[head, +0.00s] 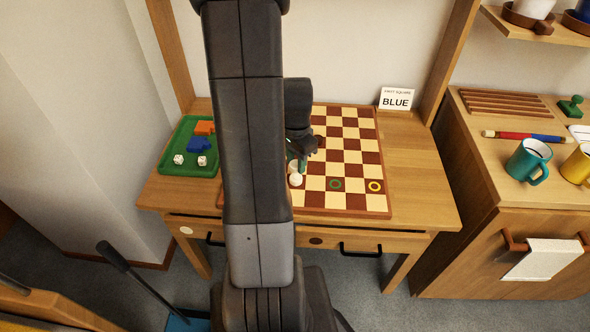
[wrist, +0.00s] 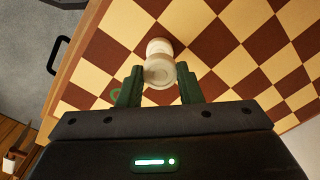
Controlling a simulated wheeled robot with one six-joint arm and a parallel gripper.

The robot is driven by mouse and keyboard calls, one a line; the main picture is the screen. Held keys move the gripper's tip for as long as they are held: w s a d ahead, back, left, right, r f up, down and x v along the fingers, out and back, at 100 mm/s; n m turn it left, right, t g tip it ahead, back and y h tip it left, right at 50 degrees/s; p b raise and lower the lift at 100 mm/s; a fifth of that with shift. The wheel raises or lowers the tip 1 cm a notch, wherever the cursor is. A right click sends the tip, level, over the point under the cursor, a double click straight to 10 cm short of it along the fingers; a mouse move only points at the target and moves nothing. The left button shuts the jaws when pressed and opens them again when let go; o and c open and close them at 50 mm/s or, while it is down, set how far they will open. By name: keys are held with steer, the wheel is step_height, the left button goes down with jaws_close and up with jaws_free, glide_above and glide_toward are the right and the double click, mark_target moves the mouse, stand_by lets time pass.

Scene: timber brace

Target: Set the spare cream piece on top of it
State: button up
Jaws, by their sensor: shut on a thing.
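My gripper (head: 299,160) is over the front middle of the checkered board (head: 350,202). In the wrist view its green fingers (wrist: 160,76) are shut on a round cream piece (wrist: 160,71). Another cream round shape (wrist: 158,46) shows just beyond the held piece, partly hidden by it. In the head view a cream piece (head: 295,181) shows at the board's front, just below the fingertips. I cannot tell whether the two cream shapes touch. My arm hides the left part of the board.
A green ring (head: 336,184) and a yellow ring (head: 375,186) mark front squares. A green tray (head: 172,165) with orange and blue blocks and white dice is at the left. A card reading BLUE (head: 396,99) stands behind. Mugs (head: 528,160) stand on the right cabinet.

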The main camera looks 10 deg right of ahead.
mark_target(296, 164)
steer(key=shift+f, duration=1.7)
steer(key=shift+f+b, duration=0.15)
steer(key=shift+b, duration=0.2)
steer(key=o, duration=0.9)
steer(key=shift+o, duration=0.2)
step_height(296, 164, up, 12)
steer(key=p, duration=0.2)
steer(key=shift+r, duration=0.2)
